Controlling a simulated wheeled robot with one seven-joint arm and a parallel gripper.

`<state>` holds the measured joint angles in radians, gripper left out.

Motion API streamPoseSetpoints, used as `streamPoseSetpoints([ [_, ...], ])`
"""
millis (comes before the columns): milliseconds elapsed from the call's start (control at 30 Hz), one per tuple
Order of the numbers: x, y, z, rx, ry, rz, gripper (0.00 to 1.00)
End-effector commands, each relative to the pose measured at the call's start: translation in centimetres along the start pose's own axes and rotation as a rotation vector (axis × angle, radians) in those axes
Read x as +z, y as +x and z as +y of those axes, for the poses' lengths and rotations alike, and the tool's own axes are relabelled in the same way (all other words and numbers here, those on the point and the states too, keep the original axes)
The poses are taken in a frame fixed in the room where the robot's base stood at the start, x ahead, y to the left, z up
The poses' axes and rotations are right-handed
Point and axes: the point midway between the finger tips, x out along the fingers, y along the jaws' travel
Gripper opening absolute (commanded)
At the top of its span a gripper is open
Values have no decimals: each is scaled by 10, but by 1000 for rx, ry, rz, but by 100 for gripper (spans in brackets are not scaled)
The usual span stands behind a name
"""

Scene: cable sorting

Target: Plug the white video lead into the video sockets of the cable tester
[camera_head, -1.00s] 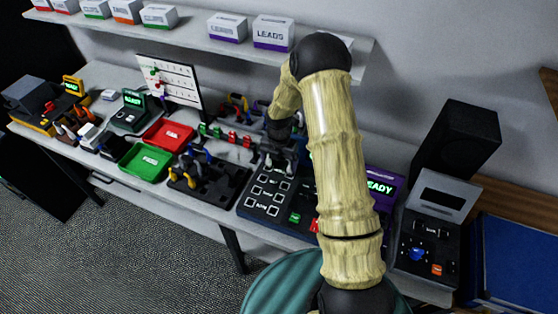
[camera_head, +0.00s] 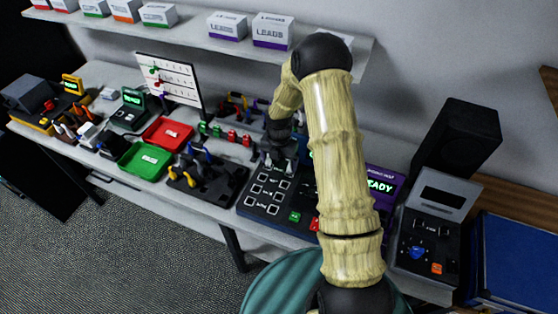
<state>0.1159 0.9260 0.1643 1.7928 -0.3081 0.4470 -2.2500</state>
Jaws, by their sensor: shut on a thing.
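The cable tester (camera_head: 262,209) is a dark sloped panel with white-outlined sockets and a green and a red button, at the middle of the bench. My gripper (camera_head: 279,164) is low over the tester's back upper edge, pointing down. It is shut on what seems to be the white video lead, small and mostly hidden by the fingers. I cannot tell whether a plug touches a socket. My arm hides the tester's right part.
A black rack with tools (camera_head: 207,183) stands left of the tester, with green (camera_head: 146,172) and red trays (camera_head: 166,134) beyond. A shelf with boxes (camera_head: 190,30) overhangs the back.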

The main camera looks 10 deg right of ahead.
Motion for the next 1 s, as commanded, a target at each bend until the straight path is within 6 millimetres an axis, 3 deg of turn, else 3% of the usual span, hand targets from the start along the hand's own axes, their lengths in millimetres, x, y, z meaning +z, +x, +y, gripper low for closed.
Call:
streamPoseSetpoints([
  [667, 0, 3, 1, 0, 0, 0, 65],
  [700, 0, 3, 1, 0, 0, 0, 94],
  [733, 0, 3, 1, 0, 0, 0, 100],
  [1000, 0, 3, 1, 0, 0, 0, 100],
])
